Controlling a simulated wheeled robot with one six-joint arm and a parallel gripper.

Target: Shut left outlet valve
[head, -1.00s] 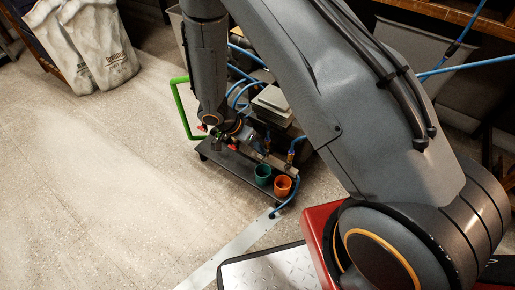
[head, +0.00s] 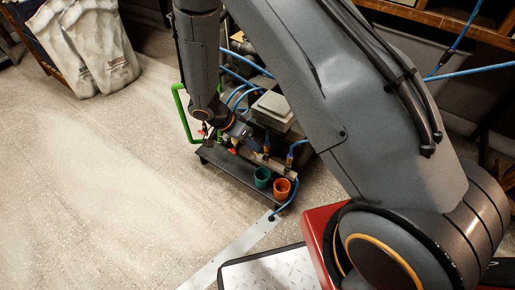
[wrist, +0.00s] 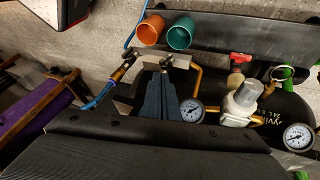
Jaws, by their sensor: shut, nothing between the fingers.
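A pale metal outlet manifold (wrist: 146,55) runs along the compressor's side in the wrist view. A brass outlet fitting (wrist: 125,70) with a blue hose sits at its left end there. Another small fitting (wrist: 165,63) lies right at my fingertips, mostly hidden by them; I cannot tell its handle position or whether I touch it. In the head view two hose fittings show on the manifold, a left one (head: 266,149) and a right one (head: 290,159). My gripper (wrist: 165,75) is shut and empty, its blue-grey fingers pointing at the manifold; it also shows in the head view (head: 246,137).
An orange cup (wrist: 150,29) and a teal cup (wrist: 181,32) stand on the dark cart shelf (wrist: 222,38). A red handle (wrist: 240,58), a regulator (wrist: 242,98) and gauges (wrist: 191,110) are close to the fingers' right. Blue hoses (head: 246,62) and a green cart handle (head: 181,110) stand nearby.

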